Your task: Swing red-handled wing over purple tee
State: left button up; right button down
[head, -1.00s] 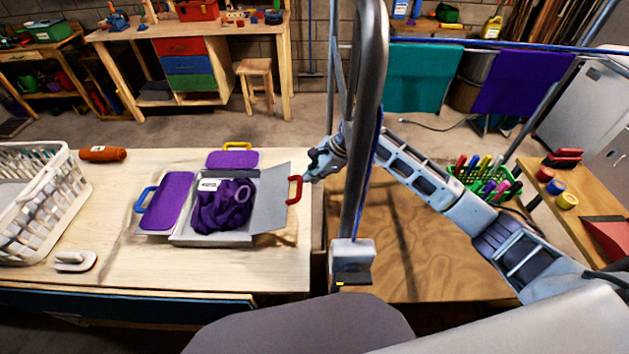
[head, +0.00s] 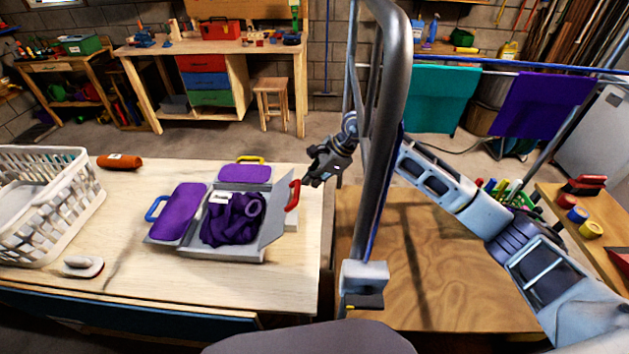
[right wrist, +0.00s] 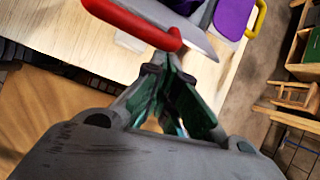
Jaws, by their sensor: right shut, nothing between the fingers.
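The purple tee (head: 228,222) lies bunched in the middle of a grey folding board (head: 195,250). The grey red-handled wing (head: 277,212) stands tilted up at the board's right side, not over the tee. Its red handle (head: 293,195) is at the outer edge. My right gripper (head: 312,178) is shut and empty just right of and behind the handle. In the right wrist view the handle (right wrist: 130,22) lies just past the fingertips (right wrist: 165,72); I cannot tell whether they touch. My left gripper is not in view.
The blue-handled wing (head: 178,213) and yellow-handled wing (head: 244,174) carry purple pads. A white basket (head: 45,215), orange roll (head: 119,162) and white object (head: 83,266) are on the table's left. A dark upright post (head: 385,170) stands between the table and my right arm.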

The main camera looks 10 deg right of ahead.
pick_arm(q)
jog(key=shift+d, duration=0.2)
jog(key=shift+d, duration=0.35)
pick_arm(e)
jog(key=v, duration=1.2)
dwell(0.3)
